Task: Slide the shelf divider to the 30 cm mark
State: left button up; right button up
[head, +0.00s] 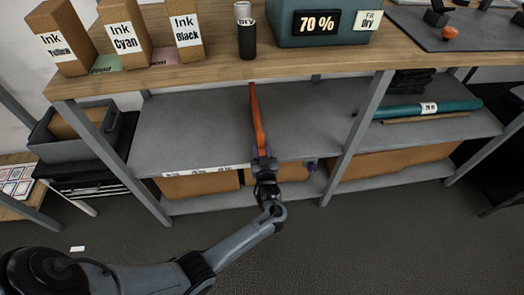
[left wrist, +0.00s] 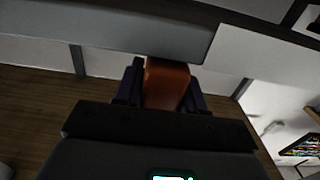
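The orange shelf divider (head: 257,115) stands upright on the grey middle shelf (head: 190,125), running from front to back. My left gripper (head: 262,158) is at the divider's front end, at the shelf's front edge. In the left wrist view the orange divider (left wrist: 166,84) sits between the two dark fingers with no clear gap, so the gripper looks shut on it. A white strip with small marks (head: 200,170) runs along the shelf's front edge, left of the gripper. Its figures are too small to read, and the gripper hides part of the edge. My right gripper is not in view.
The shelf is bare on both sides of the divider. A grey upright (head: 357,140) bounds this bay on the right. Cardboard boxes (head: 205,184) stand on the lower shelf. Ink boxes (head: 123,35) and a dry cabinet (head: 318,22) stand on the wooden top above.

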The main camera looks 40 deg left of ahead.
pick_arm(q)
jog(key=o, duration=0.3)
jog(key=shift+s, duration=0.1)
jog(key=shift+s+d+r+p, duration=0.1)
jog(key=shift+s+d+p, duration=0.2)
jog(key=shift+d+p, duration=0.1)
jog(key=shift+p+v, duration=1.8)
jog(key=shift+v, duration=3.1)
